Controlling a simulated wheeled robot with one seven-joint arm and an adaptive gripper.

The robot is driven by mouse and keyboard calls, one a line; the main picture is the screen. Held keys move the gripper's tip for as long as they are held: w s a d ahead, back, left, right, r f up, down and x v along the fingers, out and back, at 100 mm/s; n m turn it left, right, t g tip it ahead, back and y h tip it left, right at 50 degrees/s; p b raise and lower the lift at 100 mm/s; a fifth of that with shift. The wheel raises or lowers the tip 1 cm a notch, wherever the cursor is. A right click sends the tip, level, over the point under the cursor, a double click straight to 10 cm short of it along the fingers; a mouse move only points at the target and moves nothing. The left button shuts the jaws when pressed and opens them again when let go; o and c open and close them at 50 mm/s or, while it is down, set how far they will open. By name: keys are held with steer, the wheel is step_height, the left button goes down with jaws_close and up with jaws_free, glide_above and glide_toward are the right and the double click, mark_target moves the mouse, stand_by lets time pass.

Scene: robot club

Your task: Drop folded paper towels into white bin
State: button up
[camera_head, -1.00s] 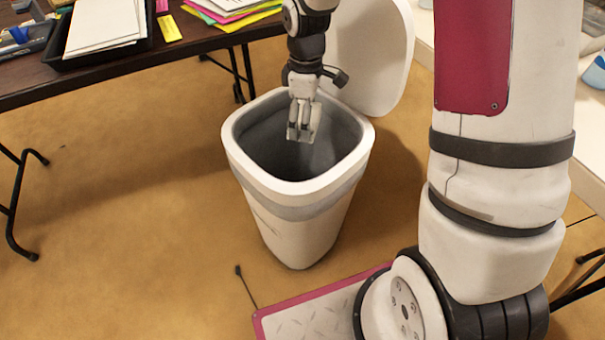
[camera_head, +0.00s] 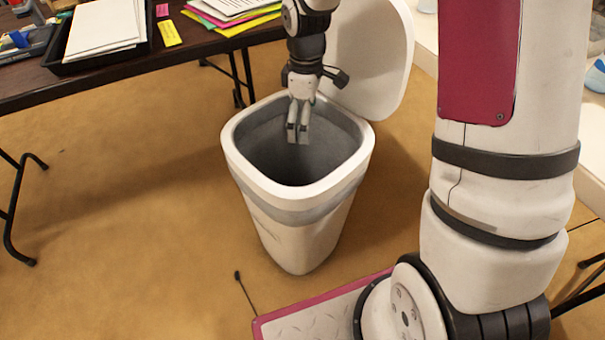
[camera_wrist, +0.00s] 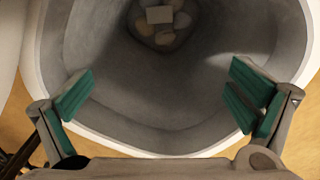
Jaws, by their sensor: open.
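The white bin (camera_head: 305,213) stands on the floor with its lid (camera_head: 372,55) up behind it. My gripper (camera_head: 298,136) points down into the bin's mouth, its tips below the rim level. In the wrist view the green-padded fingers of my gripper (camera_wrist: 160,97) are spread wide with nothing between them. A small pale rectangle, which looks like the folded paper towels (camera_wrist: 159,15), lies at the bottom of the bin, on top of several rounded, dull objects. The bin floor is hidden in the head view.
A dark table (camera_head: 120,62) at the upper left holds a black tray (camera_head: 72,67) with white paper and a stack of coloured sheets (camera_head: 235,12). A white counter stands at the right. Open tan floor lies left of the bin.

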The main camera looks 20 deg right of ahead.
step_height(320, 180, up, 11)
steer(key=shift+f, duration=0.2)
steer(key=shift+s, duration=0.1)
stand_by(0.4)
